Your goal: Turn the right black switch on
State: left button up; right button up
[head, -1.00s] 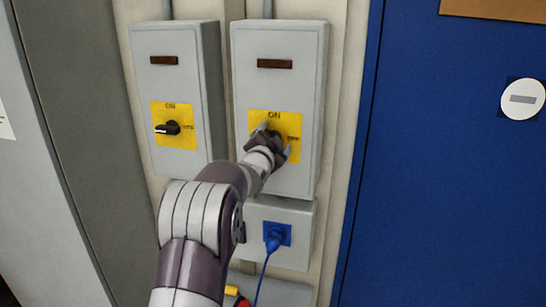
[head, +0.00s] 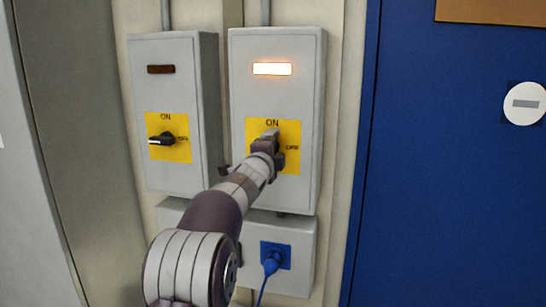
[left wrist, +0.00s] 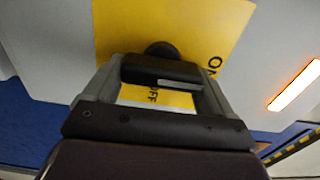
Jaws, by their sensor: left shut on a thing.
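The right switch box (head: 305,110) is a grey cabinet on the wall with a yellow plate marked ON at the top and OFF at the right. Its lamp (head: 272,69) glows bright, and also shows lit in the left wrist view (left wrist: 295,86). My left gripper (head: 268,143) is at the yellow plate, shut on the black switch. In the left wrist view the black switch (left wrist: 158,70) sits between the two fingers. In the head view my gripper mostly hides it. My right gripper is not in view.
The left switch box (head: 205,90) has a dark lamp (head: 161,69) and a black switch (head: 161,139) lying sideways. Below is a grey box with a blue plug (head: 271,265) and cable. A blue door (head: 450,190) stands at the right.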

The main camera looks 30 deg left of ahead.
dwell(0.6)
pick_arm(q)
jog(key=o, duration=0.9)
jog(key=shift+c, duration=0.2)
jog(key=shift+s+f, duration=0.1)
jog(key=shift+s, duration=0.05)
jog(key=b+v, duration=0.3)
jog(key=v, duration=0.9)
jog(key=shift+s, duration=0.1)
